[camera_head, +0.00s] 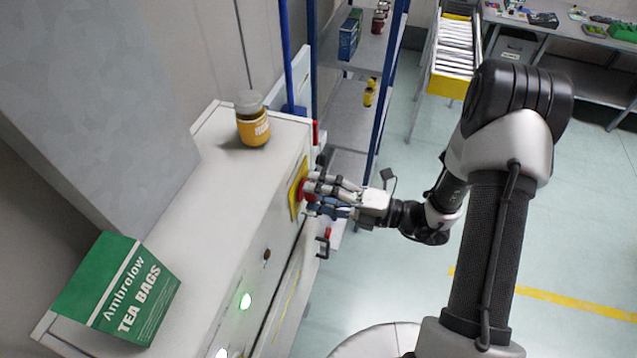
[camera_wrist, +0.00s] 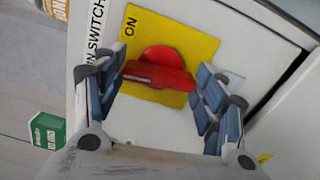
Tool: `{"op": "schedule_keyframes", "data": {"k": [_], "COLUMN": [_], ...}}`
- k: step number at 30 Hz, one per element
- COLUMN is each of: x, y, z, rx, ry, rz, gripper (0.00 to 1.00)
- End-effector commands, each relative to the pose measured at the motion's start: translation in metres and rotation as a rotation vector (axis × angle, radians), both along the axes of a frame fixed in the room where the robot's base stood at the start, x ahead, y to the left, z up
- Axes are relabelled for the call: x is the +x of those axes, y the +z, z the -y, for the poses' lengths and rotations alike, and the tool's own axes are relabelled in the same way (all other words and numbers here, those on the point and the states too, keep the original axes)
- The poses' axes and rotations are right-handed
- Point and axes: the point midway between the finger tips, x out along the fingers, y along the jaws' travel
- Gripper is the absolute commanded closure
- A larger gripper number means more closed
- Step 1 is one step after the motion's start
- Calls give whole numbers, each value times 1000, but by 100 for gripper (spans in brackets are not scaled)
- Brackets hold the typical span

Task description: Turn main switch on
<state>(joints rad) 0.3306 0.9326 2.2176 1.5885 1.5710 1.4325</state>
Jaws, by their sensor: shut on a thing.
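The main switch is a red rotary handle (camera_wrist: 160,76) on a yellow plate (camera_wrist: 200,48), which is marked ON near one corner. In the wrist view the handle lies nearly level across the picture, tilted slightly. My gripper (camera_wrist: 160,85) is shut on the handle, with one finger at each end of it. In the head view the yellow plate (camera_head: 297,188) is on the side of the white cabinet, and my gripper (camera_head: 312,196) reaches it from the right. The fingers cover much of the red handle (camera_head: 305,189) there.
The white cabinet (camera_head: 215,185) carries a yellow-labelled jar (camera_head: 253,124) and a green tea bags box (camera_head: 118,290). A lit green lamp (camera_head: 246,301) is on its front. A blue-posted shelf (camera_head: 345,130) stands just behind the switch. Open floor (camera_head: 560,235) lies to the right.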

Motion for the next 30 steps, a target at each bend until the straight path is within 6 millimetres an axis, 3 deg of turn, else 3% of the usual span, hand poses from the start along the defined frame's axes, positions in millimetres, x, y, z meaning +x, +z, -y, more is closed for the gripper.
{"op": "schedule_keyframes", "data": {"k": [10, 26, 27, 30], "x": [0, 0, 0, 0], "y": [0, -1, -1, 0], "z": [0, 0, 0, 0], "rx": [43, 51, 51, 51], "ry": [1, 0, 0, 0], "rz": [-119, -140, -140, -139], "gripper": [59, 59, 32, 26]}}
